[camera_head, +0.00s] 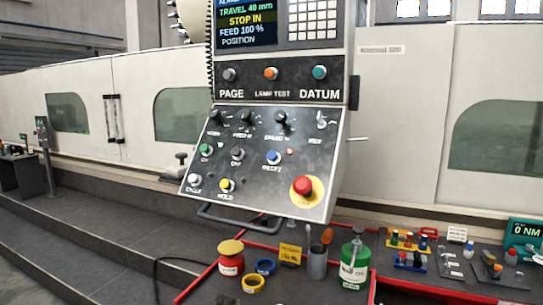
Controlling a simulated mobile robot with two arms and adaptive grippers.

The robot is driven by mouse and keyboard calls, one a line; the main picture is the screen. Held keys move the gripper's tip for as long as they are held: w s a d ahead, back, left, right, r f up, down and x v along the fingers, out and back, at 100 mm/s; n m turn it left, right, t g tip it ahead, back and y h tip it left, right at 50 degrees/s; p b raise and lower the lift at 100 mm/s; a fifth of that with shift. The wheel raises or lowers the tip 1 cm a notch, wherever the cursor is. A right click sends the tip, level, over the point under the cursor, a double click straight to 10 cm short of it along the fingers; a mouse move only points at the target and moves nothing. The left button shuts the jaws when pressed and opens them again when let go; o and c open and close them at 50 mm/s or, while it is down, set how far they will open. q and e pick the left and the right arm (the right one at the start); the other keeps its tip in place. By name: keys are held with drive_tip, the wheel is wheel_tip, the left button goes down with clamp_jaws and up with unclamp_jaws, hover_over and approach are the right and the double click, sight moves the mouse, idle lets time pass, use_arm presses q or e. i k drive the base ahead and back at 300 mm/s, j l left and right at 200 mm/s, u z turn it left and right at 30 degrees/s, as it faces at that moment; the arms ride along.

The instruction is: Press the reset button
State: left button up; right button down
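A tilted control panel (245,185) hangs in the middle of the head view. A blue button (272,157) sits right of centre on its lower face. The small label under it is blurred; it may read RESET, but I cannot tell for sure. A black button (237,154) and a green button (206,149) are in the same row to its left. A white button (195,180) and a yellow button (226,185) are below. A large red mushroom button (303,186) on a yellow base is at lower right. Neither of my grippers is in view.
Above are grey, orange and teal buttons (320,72), the last labelled DATUM, and a screen (245,22). Several knobs (281,118) line the panel's upper row. A bar handle (240,219) runs below it. A green bottle (354,262) and red-yellow jar (231,258) stand on the bench underneath.

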sight(273, 155)
drive_tip(key=i+j, duration=0.35)
drive_tip(key=j, duration=0.15)
drive_tip(key=i+j+u, duration=0.15)
drive_tip(key=i+j, duration=0.2)
drive_tip(key=j, duration=0.2)
